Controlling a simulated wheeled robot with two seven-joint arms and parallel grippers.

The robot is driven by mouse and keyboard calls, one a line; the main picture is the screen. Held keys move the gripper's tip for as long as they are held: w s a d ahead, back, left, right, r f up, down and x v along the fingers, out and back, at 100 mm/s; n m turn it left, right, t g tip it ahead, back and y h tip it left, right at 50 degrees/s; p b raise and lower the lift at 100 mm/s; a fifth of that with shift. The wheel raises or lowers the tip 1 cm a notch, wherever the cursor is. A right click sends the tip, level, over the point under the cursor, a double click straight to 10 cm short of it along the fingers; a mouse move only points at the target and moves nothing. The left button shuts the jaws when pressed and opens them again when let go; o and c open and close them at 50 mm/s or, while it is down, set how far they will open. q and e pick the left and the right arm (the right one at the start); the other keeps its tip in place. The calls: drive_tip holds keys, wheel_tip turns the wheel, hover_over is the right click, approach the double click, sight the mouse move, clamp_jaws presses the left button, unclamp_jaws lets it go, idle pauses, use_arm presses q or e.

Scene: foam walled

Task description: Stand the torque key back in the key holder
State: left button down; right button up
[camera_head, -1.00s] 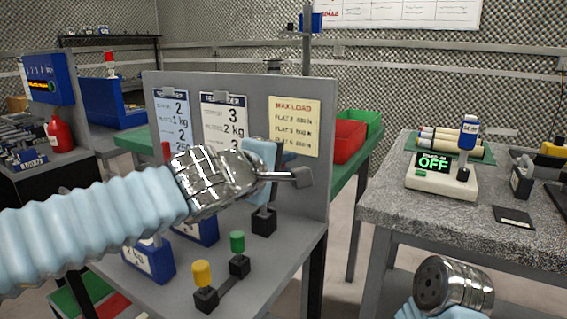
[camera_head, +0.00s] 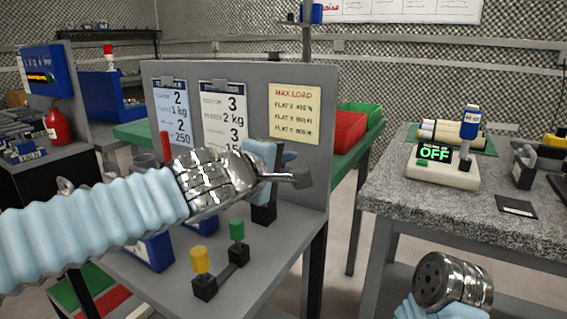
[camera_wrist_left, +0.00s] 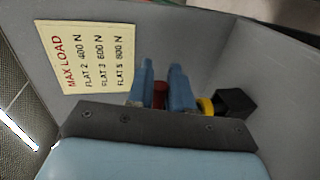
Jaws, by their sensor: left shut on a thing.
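My left gripper (camera_head: 288,160) is in front of the grey panel, below the yellow load sign. In the left wrist view its two blue fingers (camera_wrist_left: 160,88) are shut on the torque key, whose red part (camera_wrist_left: 160,95) shows between them. A yellow band (camera_wrist_left: 206,106) shows just beyond the fingers, beside a black block (camera_wrist_left: 238,103), apparently the key holder. In the head view this black block (camera_head: 264,210) stands on the grey bench under the gripper. The gripper hides the key there. I cannot tell whether the key is in the holder. Only my right wrist shows, bottom right.
A black base with a yellow knob (camera_head: 200,261) and a green knob (camera_head: 237,230) stands at the bench front. Blue bins (camera_head: 153,252) are partly behind my left arm. The upright grey panel (camera_head: 240,73) bounds the bench behind. A speckled table (camera_head: 400,196) stands right.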

use_arm(q)
drive_tip(key=c, duration=0.9)
unclamp_jaws()
drive_tip(key=shift+c, duration=0.2)
drive_tip(key=p+v, duration=0.4)
drive_tip(key=v, duration=1)
drive_tip(key=shift+f, duration=0.1)
